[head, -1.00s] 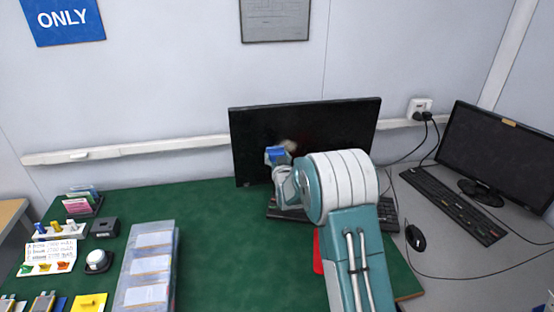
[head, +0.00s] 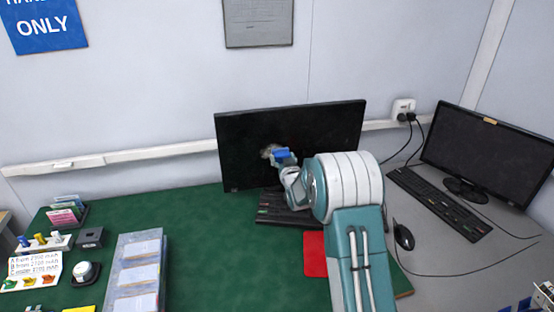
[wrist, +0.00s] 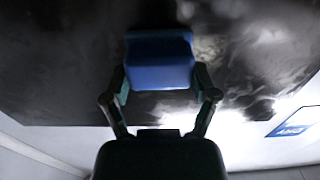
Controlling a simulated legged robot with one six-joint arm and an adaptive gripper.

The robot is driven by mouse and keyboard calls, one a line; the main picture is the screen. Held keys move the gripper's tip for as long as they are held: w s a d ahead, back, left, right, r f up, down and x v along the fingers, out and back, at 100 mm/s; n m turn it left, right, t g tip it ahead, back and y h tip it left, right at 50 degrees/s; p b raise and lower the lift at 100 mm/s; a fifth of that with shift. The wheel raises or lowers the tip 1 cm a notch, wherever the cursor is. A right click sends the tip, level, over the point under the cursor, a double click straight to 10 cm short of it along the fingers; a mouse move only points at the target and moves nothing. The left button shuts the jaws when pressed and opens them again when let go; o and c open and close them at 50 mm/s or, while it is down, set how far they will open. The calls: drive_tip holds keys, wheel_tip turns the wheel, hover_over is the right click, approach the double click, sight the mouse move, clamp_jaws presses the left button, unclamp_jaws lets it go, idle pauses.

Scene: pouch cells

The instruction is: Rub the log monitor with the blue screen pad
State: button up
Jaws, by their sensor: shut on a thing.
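The log monitor (head: 325,130) is the black screen at the back of the green desk. A pale smudge (head: 268,150) shows on it, just left of the pad. My gripper (head: 284,164) is shut on the blue screen pad (head: 281,154), in front of the screen's middle. In the wrist view the pad (wrist: 160,75) sits between both fingers against the dark screen (wrist: 60,65), with pale smears (wrist: 270,40) around it. I cannot tell whether the pad touches the glass. The pad hides part of the screen.
A black keyboard (head: 285,216) lies below the monitor, partly behind my arm. A red mat (head: 314,255) lies in front of it. A second monitor (head: 490,150), keyboard (head: 440,204) and mouse (head: 404,236) are on the grey desk at right. The green desk's middle is clear.

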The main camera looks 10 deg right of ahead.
sight(262, 153)
drive_tip(key=shift+d, duration=0.8)
drive_tip(key=shift+a, duration=0.1)
drive_tip(key=shift+w+a, duration=0.2)
drive_tip(key=shift+a, duration=1.7)
drive_tip(key=shift+s+a, duration=0.1)
drive_tip(key=shift+a, duration=1.85)
drive_tip(key=s, duration=0.6)
drive_tip(key=shift+s+d, duration=0.1)
